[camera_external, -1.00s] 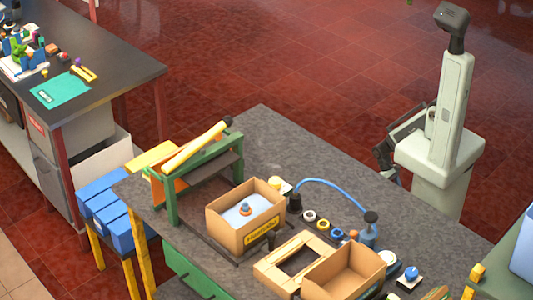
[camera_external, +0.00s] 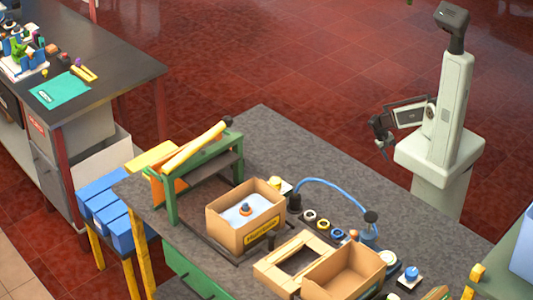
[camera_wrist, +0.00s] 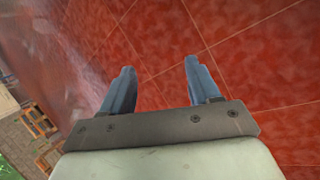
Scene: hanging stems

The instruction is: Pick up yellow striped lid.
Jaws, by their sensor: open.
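My gripper (camera_external: 383,140) is open and empty, held over the floor beyond the table's right edge. Its two fingers (camera_wrist: 160,75) show in the wrist view with only red tiles between them. On the table, a row of small round pieces lies far from my gripper: a pale-rimmed dark one (camera_external: 309,215), a yellow-rimmed one (camera_external: 323,225) and a blue one (camera_external: 337,233). The yellow-rimmed one may be the yellow striped lid; stripes are too small to make out.
On the grey table (camera_external: 400,235) stand a cardboard box (camera_external: 233,235), an open box (camera_external: 340,282), a wooden frame (camera_external: 267,277) and a green rack (camera_external: 171,205). A blue hose (camera_external: 335,183) arches behind the round pieces. The table's back right part is clear.

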